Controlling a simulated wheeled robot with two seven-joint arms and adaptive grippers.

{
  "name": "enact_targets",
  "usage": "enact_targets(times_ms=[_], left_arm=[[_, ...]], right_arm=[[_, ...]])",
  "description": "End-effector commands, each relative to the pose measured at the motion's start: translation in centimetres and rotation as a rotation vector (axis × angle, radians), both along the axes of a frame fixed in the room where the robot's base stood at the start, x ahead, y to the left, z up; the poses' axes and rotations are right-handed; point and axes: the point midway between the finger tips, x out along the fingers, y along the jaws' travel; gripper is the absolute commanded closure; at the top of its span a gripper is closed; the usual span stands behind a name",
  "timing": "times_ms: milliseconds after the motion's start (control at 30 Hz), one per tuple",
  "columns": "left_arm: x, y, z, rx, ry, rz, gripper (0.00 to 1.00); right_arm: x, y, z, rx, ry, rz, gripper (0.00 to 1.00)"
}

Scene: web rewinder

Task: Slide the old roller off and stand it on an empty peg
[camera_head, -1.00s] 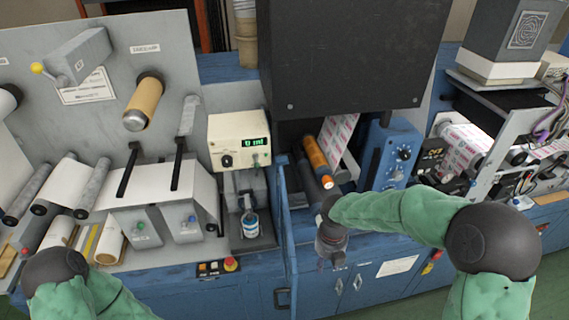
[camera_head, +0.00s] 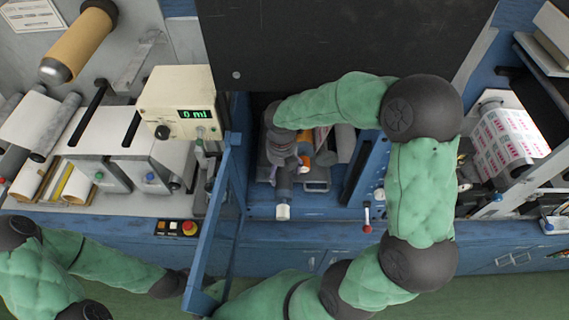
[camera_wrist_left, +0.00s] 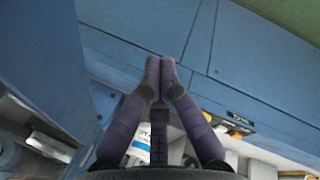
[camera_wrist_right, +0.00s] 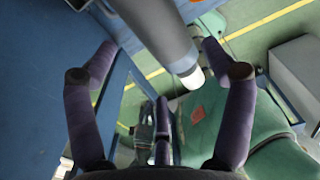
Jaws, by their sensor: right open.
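A dark grey roller with a white end (camera_head: 283,208) sticks out of the machine opening towards me; it shows large in the right wrist view (camera_wrist_right: 158,30). Part of an orange roller (camera_head: 305,161) shows beside it, mostly hidden by my arm. I cannot tell which one is the old roller. My right gripper (camera_wrist_right: 157,62) is open, its fingers on either side of the grey roller's end; I see no contact. In the head view my right gripper (camera_head: 286,165) is over the rollers. My left gripper (camera_wrist_left: 160,75) has its fingertips together and looks empty. I make out no empty peg.
A blue upright panel (camera_head: 215,215) stands left of the opening, close to my left arm. A black housing (camera_head: 340,45) overhangs it. A tan roll (camera_head: 80,42) sits on the left panel. A cream meter box (camera_head: 180,103) and a red button (camera_head: 189,227) are nearby.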

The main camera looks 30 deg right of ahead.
Motion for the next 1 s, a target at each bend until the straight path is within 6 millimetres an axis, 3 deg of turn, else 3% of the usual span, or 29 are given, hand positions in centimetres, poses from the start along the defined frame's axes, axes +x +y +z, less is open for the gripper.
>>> enact_targets(times_ms=[500,800,1000], left_arm=[[0.0,-0.1,-4.8,0.0,0.0,-0.001,1.0],[0.0,-0.1,-6.3,0.0,0.0,-0.001,1.0],[0.0,-0.1,-6.7,0.0,-0.001,-0.002,1.0]], right_arm=[[0.0,-0.1,-5.5,0.001,0.001,-0.001,0.18],[-0.2,-0.1,-8.4,-0.001,0.006,0.001,0.18],[-0.2,-0.1,-9.2,-0.001,0.006,0.0,0.18]])
